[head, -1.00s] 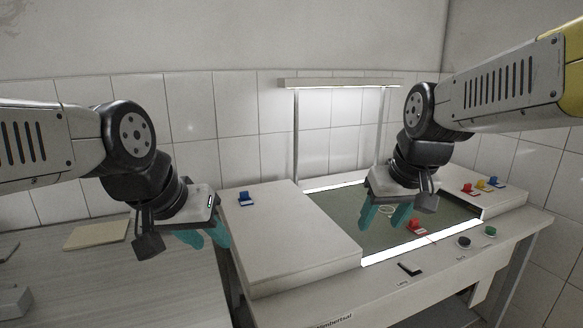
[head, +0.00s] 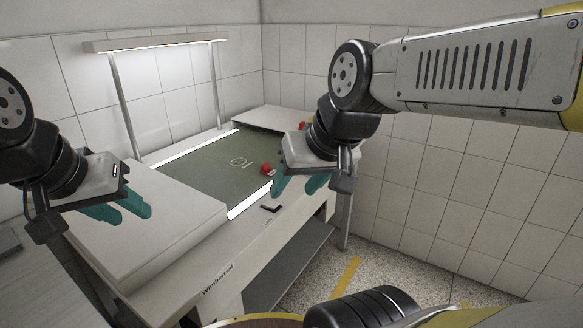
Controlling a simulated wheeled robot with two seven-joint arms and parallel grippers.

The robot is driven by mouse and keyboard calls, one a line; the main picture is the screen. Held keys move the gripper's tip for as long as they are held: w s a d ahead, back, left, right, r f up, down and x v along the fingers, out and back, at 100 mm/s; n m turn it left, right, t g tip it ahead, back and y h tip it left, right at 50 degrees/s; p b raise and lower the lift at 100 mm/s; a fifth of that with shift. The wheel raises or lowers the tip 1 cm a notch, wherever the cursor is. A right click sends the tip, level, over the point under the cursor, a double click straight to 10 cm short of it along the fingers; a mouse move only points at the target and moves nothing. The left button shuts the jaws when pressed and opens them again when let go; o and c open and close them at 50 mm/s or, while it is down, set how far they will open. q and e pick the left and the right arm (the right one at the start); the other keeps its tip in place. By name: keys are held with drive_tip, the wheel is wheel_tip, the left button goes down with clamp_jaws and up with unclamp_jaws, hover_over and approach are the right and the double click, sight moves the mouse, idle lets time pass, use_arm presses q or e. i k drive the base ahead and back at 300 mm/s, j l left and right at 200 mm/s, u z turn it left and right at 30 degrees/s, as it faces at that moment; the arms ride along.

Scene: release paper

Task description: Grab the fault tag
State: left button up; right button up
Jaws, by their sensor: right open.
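A small red tag-like piece (head: 267,169) sits on the green mat (head: 215,172) of the workbench, near the mat's right edge; it is too small to read, so I cannot confirm that it is the fault tag. My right gripper (head: 298,187) is open and empty, with teal fingers pointing down. It appears just right of and in front of the red piece, apart from it. My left gripper (head: 128,214) hangs over the bench's white left panel (head: 165,225), with its two teal fingers apart and nothing between them.
A lamp bar (head: 155,42) on two posts stands behind the mat. A black L-shaped piece (head: 271,209) lies on the bench's front ledge. Another red piece (head: 302,126) shows partly beside my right arm. Tiled walls close off the back and right; open floor (head: 375,275) lies at lower right.

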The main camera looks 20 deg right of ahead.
sight(265, 169)
drive_tip(key=z, duration=0.4)
drive_tip(key=i+l+u, duration=0.75)
drive_tip(key=l, duration=0.25)
drive_tip(key=i+l+u, duration=0.1)
drive_tip(key=l+u, duration=0.2)
